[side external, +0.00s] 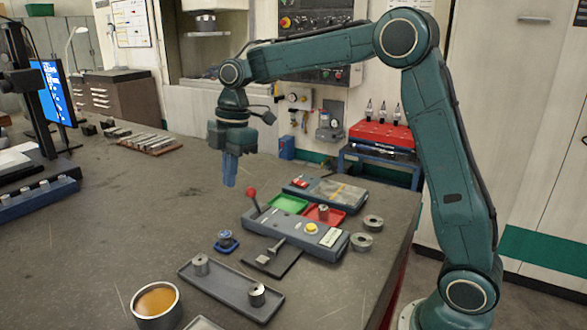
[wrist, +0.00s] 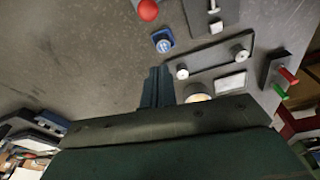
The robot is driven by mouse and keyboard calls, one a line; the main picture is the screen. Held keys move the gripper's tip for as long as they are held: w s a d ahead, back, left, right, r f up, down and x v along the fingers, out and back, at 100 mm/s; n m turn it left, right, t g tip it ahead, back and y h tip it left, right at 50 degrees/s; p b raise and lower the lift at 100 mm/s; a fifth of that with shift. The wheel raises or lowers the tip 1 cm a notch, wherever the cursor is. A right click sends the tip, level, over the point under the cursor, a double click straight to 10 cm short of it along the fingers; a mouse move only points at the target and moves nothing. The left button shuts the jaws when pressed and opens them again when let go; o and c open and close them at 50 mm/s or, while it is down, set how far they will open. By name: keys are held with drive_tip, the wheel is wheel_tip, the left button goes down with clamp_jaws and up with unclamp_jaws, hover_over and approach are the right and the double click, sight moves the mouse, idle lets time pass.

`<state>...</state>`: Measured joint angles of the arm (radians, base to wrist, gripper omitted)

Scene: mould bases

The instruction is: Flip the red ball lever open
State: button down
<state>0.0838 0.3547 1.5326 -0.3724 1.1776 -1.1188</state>
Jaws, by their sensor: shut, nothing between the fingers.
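The red ball lever (side external: 251,192) rises from the left end of a grey-blue box (side external: 283,226), its rod close to upright with a slight lean to the left. Its red ball also shows at the top edge of the wrist view (wrist: 148,10), where the rod is hidden. My gripper (side external: 229,184) points down with its blue fingers shut and empty. In the side view it appears just above and left of the ball, with a gap between them. The shut fingers also show in the wrist view (wrist: 157,73), apart from the ball.
The box has a yellow button (side external: 311,228), with green (side external: 287,203) and red (side external: 336,217) trays behind it. In front are a blue knob piece (side external: 226,241), a dark plate (side external: 287,263), a grey tray (side external: 228,288) with metal cylinders, and a bowl (side external: 157,318).

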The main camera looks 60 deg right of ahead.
sight(255, 203)
drive_tip(key=shift+s+d+f, duration=0.1)
drive_tip(key=shift+d+f, duration=0.4)
drive_tip(key=shift+f, duration=0.3)
drive_tip(key=shift+s+d+f, duration=0.1)
drive_tip(key=shift+d+f, duration=0.45)
drive_tip(key=shift+f, duration=0.3)
drive_tip(key=shift+d+f, duration=0.5)
drive_tip(key=shift+f, duration=0.3)
